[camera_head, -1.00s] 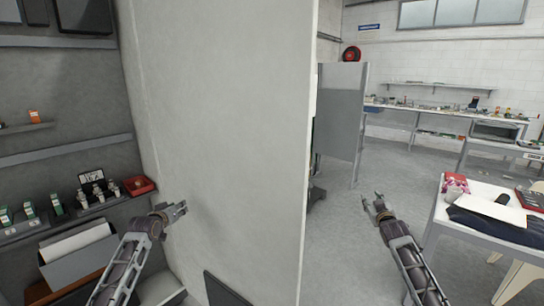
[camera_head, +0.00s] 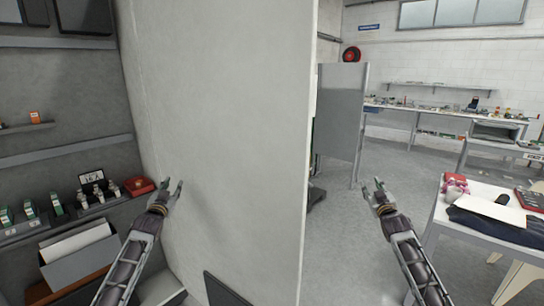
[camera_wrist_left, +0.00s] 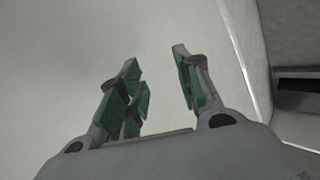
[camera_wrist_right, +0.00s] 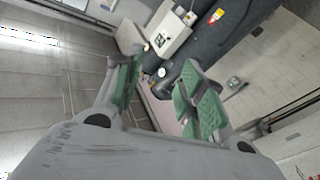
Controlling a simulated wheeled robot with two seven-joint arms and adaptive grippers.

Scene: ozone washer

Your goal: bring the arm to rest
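My left gripper (camera_head: 173,189) is raised in front of the grey wall, pointing upward. In the left wrist view its green-padded fingers (camera_wrist_left: 160,92) stand apart with nothing between them. My right gripper (camera_head: 380,189) is raised over the open floor, left of the white table. In the right wrist view its green-padded fingers (camera_wrist_right: 160,95) stand apart and hold nothing. Neither gripper touches anything that I can see.
A grey wall (camera_head: 225,120) stands close on the left. A shelf with small bottles and a red tray (camera_head: 139,185) is at far left. A white table (camera_head: 440,220) with a dark cloth (camera_head: 500,228) is at right. Floor (camera_head: 340,240) between is clear.

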